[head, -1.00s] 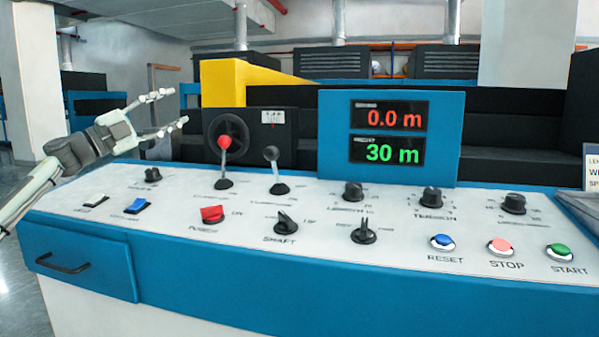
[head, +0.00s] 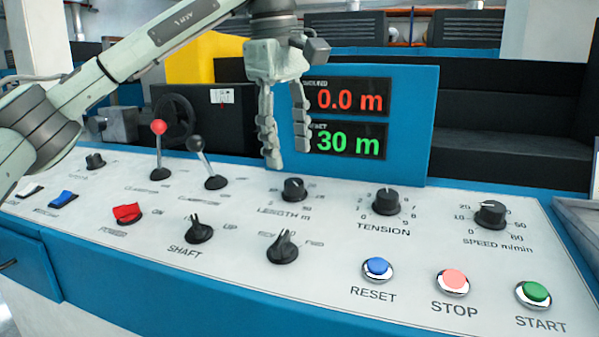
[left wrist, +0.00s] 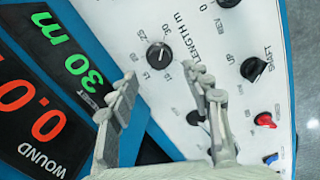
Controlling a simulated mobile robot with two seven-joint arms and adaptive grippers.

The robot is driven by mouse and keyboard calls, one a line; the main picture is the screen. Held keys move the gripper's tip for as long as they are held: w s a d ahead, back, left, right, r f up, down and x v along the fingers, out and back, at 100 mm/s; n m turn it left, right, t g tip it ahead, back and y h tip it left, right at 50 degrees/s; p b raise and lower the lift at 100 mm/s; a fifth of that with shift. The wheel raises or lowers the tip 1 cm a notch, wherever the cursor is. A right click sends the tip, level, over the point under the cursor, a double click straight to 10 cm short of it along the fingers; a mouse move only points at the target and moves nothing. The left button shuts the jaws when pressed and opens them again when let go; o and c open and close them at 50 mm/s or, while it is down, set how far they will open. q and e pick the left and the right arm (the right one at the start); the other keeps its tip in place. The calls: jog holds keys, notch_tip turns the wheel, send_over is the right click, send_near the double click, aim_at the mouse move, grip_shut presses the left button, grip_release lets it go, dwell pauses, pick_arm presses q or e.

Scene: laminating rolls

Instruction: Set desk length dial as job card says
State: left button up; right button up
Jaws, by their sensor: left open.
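The black length dial (head: 293,189), labelled LENGTH m, sits on the white desk panel below the display. In the left wrist view the length dial (left wrist: 159,55) lies just beyond my fingertips, with numbers printed around it. The display (head: 345,118) reads 0.0 m in red and 30 m in green. My left gripper (head: 288,158) points down, open and empty, above and behind the length dial, not touching it. Its two fingers also show in the left wrist view (left wrist: 160,80). The job card's text is not readable here. My right gripper is out of view.
The tension dial (head: 386,201) and speed dial (head: 490,214) are to the right. A red-knobbed lever (head: 159,147) and a black-knobbed lever (head: 203,160) stand to the left. The shaft knob (head: 199,229), another knob (head: 283,247) and the reset button (head: 377,268) are nearer.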

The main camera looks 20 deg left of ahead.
aim_at(293, 181)
pick_arm(q)
jog(key=shift+w+d+f, duration=0.1)
jog(key=shift+w+f, duration=0.05)
jog(key=shift+f, duration=0.75)
jog(key=shift+w+d+f, duration=0.1)
jog(key=shift+w+f, duration=0.05)
jog(key=shift+f, duration=0.8)
jog(key=shift+w+f, duration=0.15)
jog(key=shift+f, duration=0.75)
grip_shut()
